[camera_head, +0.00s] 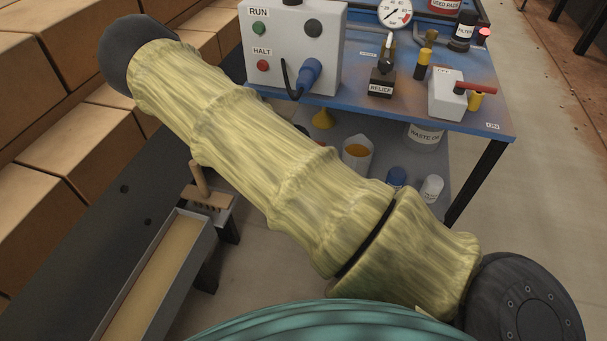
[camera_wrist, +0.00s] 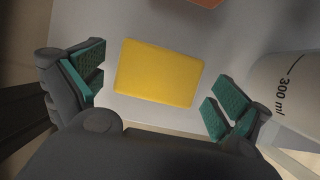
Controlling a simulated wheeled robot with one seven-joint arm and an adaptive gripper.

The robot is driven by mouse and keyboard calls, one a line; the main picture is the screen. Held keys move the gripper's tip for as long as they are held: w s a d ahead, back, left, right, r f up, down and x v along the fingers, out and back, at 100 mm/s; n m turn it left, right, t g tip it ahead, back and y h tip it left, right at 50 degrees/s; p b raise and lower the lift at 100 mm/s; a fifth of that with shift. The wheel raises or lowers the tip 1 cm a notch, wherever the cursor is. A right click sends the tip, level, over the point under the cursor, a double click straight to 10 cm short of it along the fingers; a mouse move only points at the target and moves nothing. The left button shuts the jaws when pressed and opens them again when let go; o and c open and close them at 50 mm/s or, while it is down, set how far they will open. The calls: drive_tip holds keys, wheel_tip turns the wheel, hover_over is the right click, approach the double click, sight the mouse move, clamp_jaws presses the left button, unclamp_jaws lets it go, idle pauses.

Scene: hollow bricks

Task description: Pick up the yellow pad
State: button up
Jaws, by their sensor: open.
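The yellow pad (camera_wrist: 158,72) is a flat rectangle lying on a light grey surface (camera_wrist: 112,22) in the wrist view. My gripper (camera_wrist: 152,95) is open, with one teal-lined finger to the left of the pad and the other to its lower right. The pad shows between the fingers, and nothing is held. How high the fingers are above the surface I cannot tell. In the head view my sleeved arm crosses the middle of the picture, and I make out neither the gripper nor the pad there.
A beaker marked 300 ml (camera_wrist: 285,95) stands close by the right finger. An orange-red thing (camera_wrist: 207,2) is at the top edge. In the head view a blue bench (camera_head: 405,112) carries a control box (camera_head: 292,50), a relief valve (camera_head: 382,80) and other fittings. Stacked bricks (camera_head: 50,110) stand left.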

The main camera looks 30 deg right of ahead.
drive_tip(key=shift+f, duration=0.1)
drive_tip(key=c, duration=0.8)
drive_tip(key=shift+r, duration=0.25)
wheel_tip(320, 180, up, 3)
drive_tip(key=shift+r+p, duration=0.1)
drive_tip(key=shift+p, duration=1)
drive_tip(key=s+a, duration=0.7)
drive_tip(key=a, duration=0.2)
drive_tip(key=s+a, duration=0.4)
drive_tip(key=shift+s+a+p, duration=0.3)
drive_tip(key=shift+c, duration=0.4)
